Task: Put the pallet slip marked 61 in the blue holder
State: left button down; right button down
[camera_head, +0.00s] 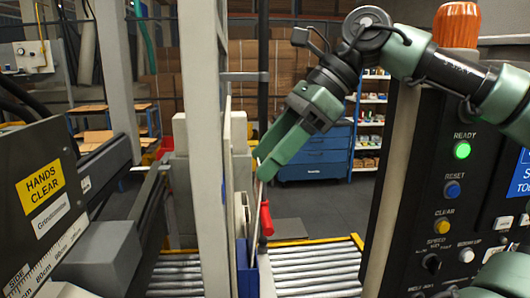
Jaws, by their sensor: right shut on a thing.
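My right gripper (262,168) comes in from the right and points down and to the left. It is shut on a thin pale slip (255,215), seen almost edge-on, so no number can be read. The slip hangs down from the fingertips. Its lower end is at the blue holder (246,280) at the bottom centre; I cannot tell whether it is inside or in front. My left gripper is not in view.
A red-handled tool (266,218) is close beside the slip. A grey upright post (204,130) stands just left of the holder. A control panel (450,200) with buttons fills the right side. A roller conveyor (315,268) runs behind.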

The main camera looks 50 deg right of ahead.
jog(key=shift+a+f, duration=0.1)
jog(key=shift+f, duration=0.55)
jog(key=shift+c, duration=1.5)
grip_release()
jog(key=shift+r, duration=0.2)
